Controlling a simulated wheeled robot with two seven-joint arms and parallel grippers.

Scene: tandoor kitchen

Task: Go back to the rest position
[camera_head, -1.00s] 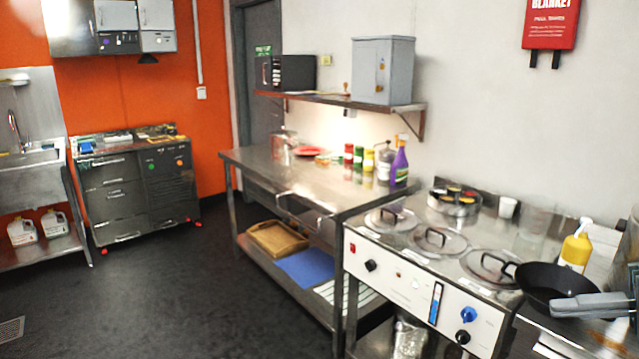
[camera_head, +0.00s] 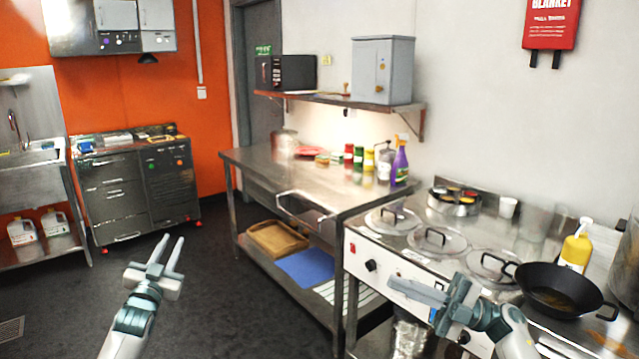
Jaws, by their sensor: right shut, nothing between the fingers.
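My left gripper (camera_head: 172,239) is raised over the dark floor at the lower left, fingers pointing up and away. Its two fingers are apart with nothing between them. My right gripper (camera_head: 391,283) shows in front of the steel cooking counter (camera_head: 462,213), its fingers pointing left. It is shut and empty, and hides part of the white control panel (camera_head: 362,266). Neither gripper appears to hold anything.
A black wok (camera_head: 557,284) and a yellow bottle (camera_head: 576,250) stand at the right. Pan lids (camera_head: 440,240) lie on the counter top. A steel table (camera_head: 290,180) stands behind, with a purple spray bottle (camera_head: 399,165). The floor (camera_head: 200,290) is clear at left.

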